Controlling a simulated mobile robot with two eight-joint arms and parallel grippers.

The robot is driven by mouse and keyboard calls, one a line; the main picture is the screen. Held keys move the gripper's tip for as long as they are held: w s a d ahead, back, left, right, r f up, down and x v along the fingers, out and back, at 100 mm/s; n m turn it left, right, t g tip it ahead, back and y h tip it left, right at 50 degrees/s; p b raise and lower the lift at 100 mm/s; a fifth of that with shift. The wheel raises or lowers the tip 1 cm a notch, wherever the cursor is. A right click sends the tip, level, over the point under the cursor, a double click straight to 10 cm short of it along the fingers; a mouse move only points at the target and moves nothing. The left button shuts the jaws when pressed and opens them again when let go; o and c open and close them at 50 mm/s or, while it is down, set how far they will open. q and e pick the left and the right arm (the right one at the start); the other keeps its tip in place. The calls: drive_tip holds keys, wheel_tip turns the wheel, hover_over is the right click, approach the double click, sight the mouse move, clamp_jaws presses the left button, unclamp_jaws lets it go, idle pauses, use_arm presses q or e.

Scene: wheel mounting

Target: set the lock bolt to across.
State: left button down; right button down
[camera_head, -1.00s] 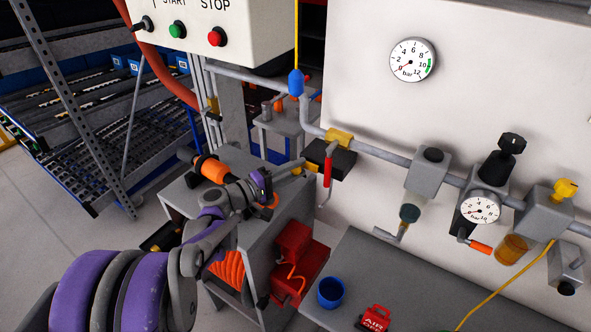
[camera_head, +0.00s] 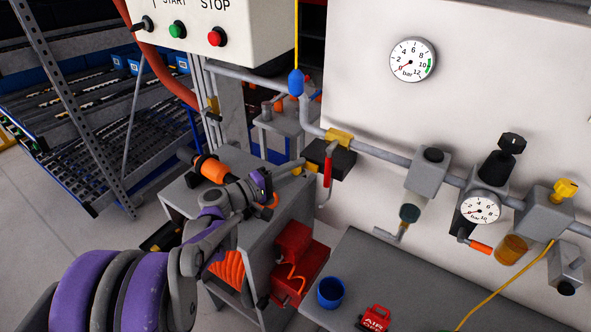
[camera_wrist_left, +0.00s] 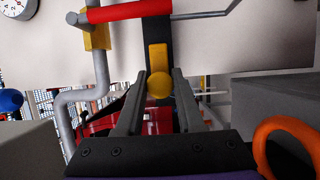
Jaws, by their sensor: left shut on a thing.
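The lock bolt (camera_wrist_left: 159,62) is a yellow bar with a round knob, set against a black block in the left wrist view. In that view the bar runs up from the knob. My left gripper (camera_wrist_left: 159,90) is shut on the knob, one dark finger on each side. In the head view, my left gripper (camera_head: 298,167) reaches from the left to the yellow knob (camera_head: 310,169) beside the black block (camera_head: 333,156). The bar's direction is hard to tell there. My right gripper is in neither view.
A red valve handle (camera_head: 327,172) hangs in front of the black block, below the yellow valve body (camera_head: 341,136) on the grey pipe (camera_head: 376,152). A grey bench (camera_head: 400,280) with a blue cup (camera_head: 331,292) stands below. A drill-like orange tool (camera_head: 211,169) lies to the left.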

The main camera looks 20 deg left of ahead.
use_arm(q)
drive_tip(key=d, duration=0.5)
drive_tip(key=shift+s+d, duration=0.1)
drive_tip(key=shift+s, duration=0.3)
drive_tip(key=c, duration=0.5)
unclamp_jaws()
drive_tip(key=shift+d, duration=0.2)
drive_tip(key=shift+c, duration=0.2)
drive_tip(key=shift+a, duration=0.2)
